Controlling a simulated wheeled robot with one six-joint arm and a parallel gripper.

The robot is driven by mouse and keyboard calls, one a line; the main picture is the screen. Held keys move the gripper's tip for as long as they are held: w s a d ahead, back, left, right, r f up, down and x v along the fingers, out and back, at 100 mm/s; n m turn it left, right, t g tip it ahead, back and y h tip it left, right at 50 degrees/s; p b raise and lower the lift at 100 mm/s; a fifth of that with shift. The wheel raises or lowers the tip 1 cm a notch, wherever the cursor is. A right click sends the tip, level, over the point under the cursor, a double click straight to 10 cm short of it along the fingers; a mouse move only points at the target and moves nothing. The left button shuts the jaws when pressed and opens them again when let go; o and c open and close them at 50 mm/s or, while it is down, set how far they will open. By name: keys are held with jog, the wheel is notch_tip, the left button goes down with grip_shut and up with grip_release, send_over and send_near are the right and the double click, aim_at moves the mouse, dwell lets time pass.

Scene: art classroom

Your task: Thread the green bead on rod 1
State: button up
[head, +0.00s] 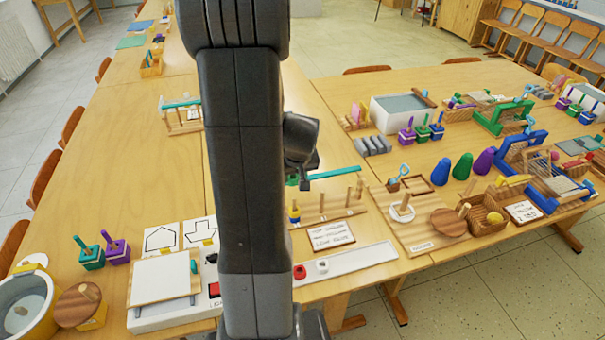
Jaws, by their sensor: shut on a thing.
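My gripper (310,188) hangs beside my upright arm, above the table behind the rod stand. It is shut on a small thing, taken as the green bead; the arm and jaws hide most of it. A green patch (292,181) shows at the arm's edge by the jaws. The wooden rod stand (335,216) has several upright rods. The leftmost visible rod (294,204) carries a blue and yellow bead stack (294,215). The other visible rods, such as the middle one (322,203), look bare. The numbering of the rods cannot be read.
A lettered card (331,236) and a pale tray (345,264) with a red and a white piece lie in front. A wooden board (425,239) with a white ring on a peg stands to the right. My arm hides the table's middle.

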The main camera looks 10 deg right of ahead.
aim_at(294, 198)
jog(key=shift+s+f+b, duration=0.1)
jog(key=shift+f+b, duration=0.4)
jog(key=shift+f, duration=0.3)
jog(key=shift+f+b, duration=0.95)
jog(key=shift+f, duration=0.6)
jog(key=shift+f+b, duration=0.55)
jog(key=shift+b, duration=0.85)
jog(key=shift+f+b, duration=1.1)
jog(key=shift+b, duration=0.35)
dwell(1.4)
dwell(0.3)
jog(key=o, duration=1)
